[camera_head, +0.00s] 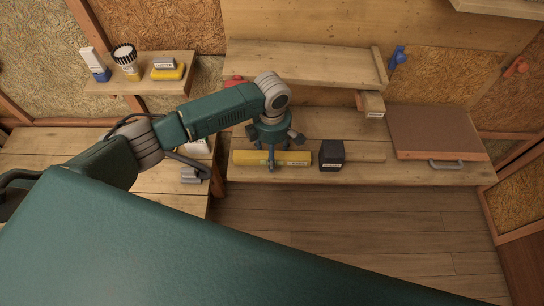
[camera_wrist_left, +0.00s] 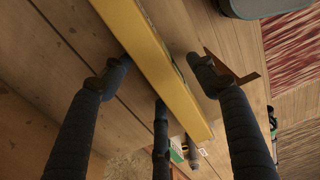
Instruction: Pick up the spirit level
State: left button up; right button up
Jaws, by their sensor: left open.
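The spirit level is a long yellow bar (camera_head: 244,157) lying on the lower wooden bench at the back, in the middle of the head view. In the left wrist view the yellow level (camera_wrist_left: 160,70) runs diagonally between my fingers. My left gripper (camera_head: 272,158) points down over the middle of the level and hides part of it. The left gripper's dark fingers (camera_wrist_left: 157,70) are spread open, with fingertips on both sides of the bar. I cannot tell whether they touch it. My right gripper is not in view.
A dark box (camera_head: 332,154) stands just right of the level. A brown board with a handle (camera_head: 435,132) lies further right. A wooden shelf (camera_head: 300,65) overhangs behind the gripper. A small shelf (camera_head: 120,87) at left holds containers. The wooden floor in front is clear.

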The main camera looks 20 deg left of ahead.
pick_arm(q)
jog(key=shift+f, duration=0.4)
jog(key=shift+r, duration=0.1)
jog(key=c, duration=1.4)
jog(key=shift+c, duration=0.2)
